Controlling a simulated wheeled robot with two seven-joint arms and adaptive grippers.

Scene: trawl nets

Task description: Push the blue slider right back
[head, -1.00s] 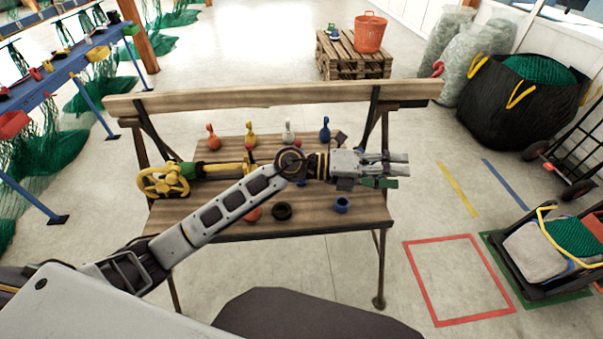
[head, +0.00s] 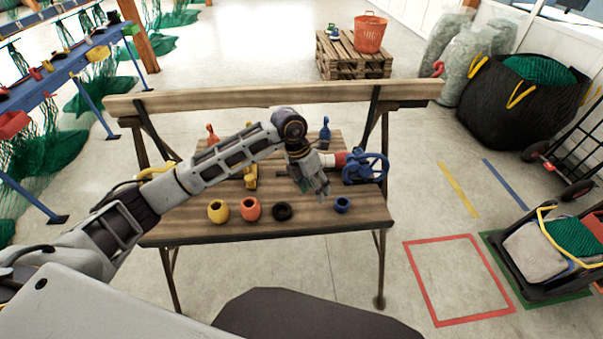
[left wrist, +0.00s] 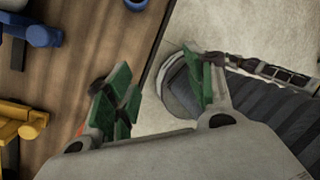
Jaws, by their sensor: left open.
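The blue slider shows in the left wrist view as a blue T-shaped handle (left wrist: 40,36) at the upper left, on the wooden bench top. In the head view my left gripper and wrist cover its place. My left gripper (head: 312,188) hangs over the bench top, pointing down and toward the front edge. In the left wrist view its green-padded fingers (left wrist: 160,92) are spread wide with nothing between them. The blue slider lies apart from the fingers, farther back on the bench. My right gripper is not in view.
A yellow slider (head: 250,178) is left of my gripper. A blue handwheel (head: 366,168) stands close on the right. A blue upright peg (head: 325,132) stands behind.

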